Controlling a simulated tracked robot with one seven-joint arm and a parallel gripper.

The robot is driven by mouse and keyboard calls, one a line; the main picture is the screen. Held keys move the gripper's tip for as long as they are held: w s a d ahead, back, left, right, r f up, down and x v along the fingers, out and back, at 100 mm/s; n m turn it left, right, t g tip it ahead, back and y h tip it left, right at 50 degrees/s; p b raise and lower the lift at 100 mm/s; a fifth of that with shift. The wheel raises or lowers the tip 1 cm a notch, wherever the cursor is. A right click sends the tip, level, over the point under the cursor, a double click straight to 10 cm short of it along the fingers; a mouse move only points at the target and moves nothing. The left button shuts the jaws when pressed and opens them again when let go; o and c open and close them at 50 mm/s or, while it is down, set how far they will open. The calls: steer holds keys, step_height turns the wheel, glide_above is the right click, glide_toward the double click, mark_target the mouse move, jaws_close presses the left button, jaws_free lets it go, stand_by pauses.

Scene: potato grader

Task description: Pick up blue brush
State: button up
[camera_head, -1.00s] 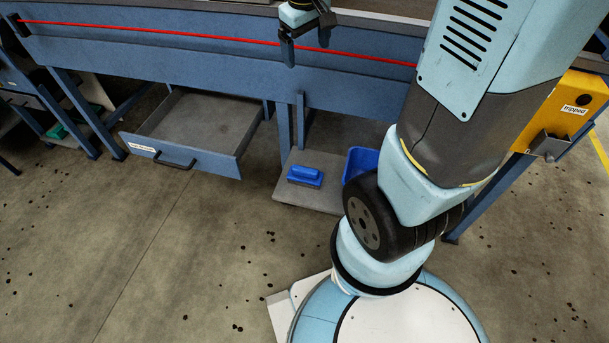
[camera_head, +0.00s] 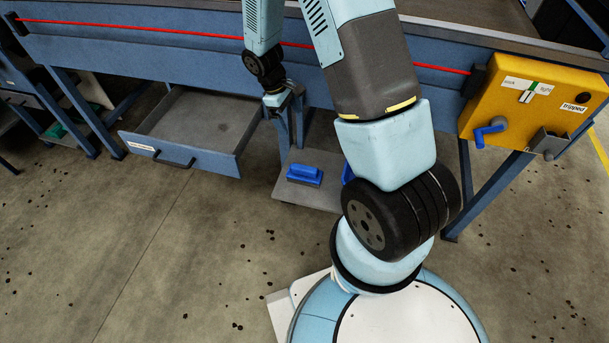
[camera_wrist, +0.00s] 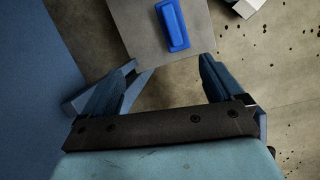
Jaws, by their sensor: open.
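The blue brush (camera_head: 304,174) lies on a low grey platform (camera_head: 317,197) under the blue machine frame. It also shows at the top of the wrist view (camera_wrist: 172,25), lying lengthwise away from the jaws. My gripper (camera_head: 283,103) hangs in front of the blue frame, above and slightly left of the brush, and points down. In the wrist view my gripper (camera_wrist: 168,66) is open, with its two fingers spread and nothing between them. The brush is beyond the fingertips, apart from them.
An open, empty drawer (camera_head: 238,162) juts out left of the platform. A blue bin (camera_head: 347,173) is mostly hidden behind my arm. A yellow box (camera_head: 490,105) with a blue handle (camera_head: 490,131) is at the right. A blue leg stands behind my gripper.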

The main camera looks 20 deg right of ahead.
steer(key=n+g, duration=0.1)
steer(key=n, duration=0.1)
glide_toward(306, 173)
steer(key=shift+h, duration=0.3)
steer(key=x, duration=0.3)
steer(key=w+x, duration=0.1)
steer(key=x, duration=0.6)
steer(key=shift+w+a+f, duration=0.15)
steer(key=shift+w+f, duration=0.05)
steer(key=shift+w, duration=0.1)
steer(key=shift+s+d+f, duration=0.1)
steer(key=shift+d+f, duration=0.1)
steer(key=shift+f, duration=0.4)
steer(key=shift+f, duration=0.25)
steer(key=shift+c, duration=0.3)
steer(key=c, duration=1.2)
steer(key=shift+r, duration=0.1)
